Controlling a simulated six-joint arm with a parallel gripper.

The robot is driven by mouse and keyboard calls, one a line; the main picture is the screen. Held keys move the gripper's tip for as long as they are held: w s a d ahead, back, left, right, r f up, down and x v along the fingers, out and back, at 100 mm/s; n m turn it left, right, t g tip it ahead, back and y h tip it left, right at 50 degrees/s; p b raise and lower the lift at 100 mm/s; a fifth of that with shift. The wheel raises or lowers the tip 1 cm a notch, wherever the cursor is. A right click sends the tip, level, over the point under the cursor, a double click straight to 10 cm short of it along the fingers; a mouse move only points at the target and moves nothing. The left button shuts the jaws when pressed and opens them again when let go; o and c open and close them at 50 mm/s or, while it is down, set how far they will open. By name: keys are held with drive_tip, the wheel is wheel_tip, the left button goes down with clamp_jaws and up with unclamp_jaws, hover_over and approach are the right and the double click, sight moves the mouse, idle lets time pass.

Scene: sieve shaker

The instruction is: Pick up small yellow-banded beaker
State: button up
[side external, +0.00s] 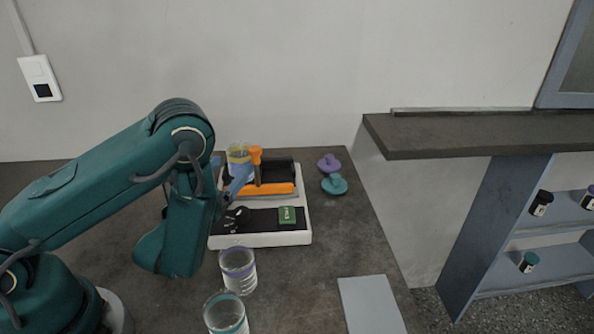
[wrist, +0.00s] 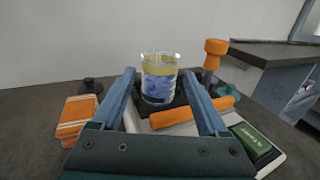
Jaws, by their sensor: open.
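The small yellow-banded beaker (side external: 239,157) is clear glass with a yellow band near its top. It stands upright at the back of the white shaker machine (side external: 262,240). In the wrist view the beaker (wrist: 159,75) appears ahead, between the two blue fingers, with bluish shapes seen through its lower part. My gripper (side external: 232,185) is open and empty; in the wrist view its fingers (wrist: 163,88) reach forward on either side of the beaker. I cannot tell whether the fingertips reach alongside it or stop short. The arm hides the machine's left part in the side view.
An orange post (side external: 256,160) and orange bar (side external: 268,189) are close right of the beaker. A green button (side external: 288,215) is on the machine. A purple-banded beaker (side external: 238,268) and teal-banded beaker (side external: 226,314) stand in front. An orange striped stack (wrist: 75,118) lies left.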

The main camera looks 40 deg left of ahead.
sight(234, 161)
drive_tip(key=shift+x, duration=2.65)
drive_tip(key=c, duration=1.2)
drive_tip(key=shift+r, duration=0.15)
drive_tip(key=shift+r, duration=7.4)
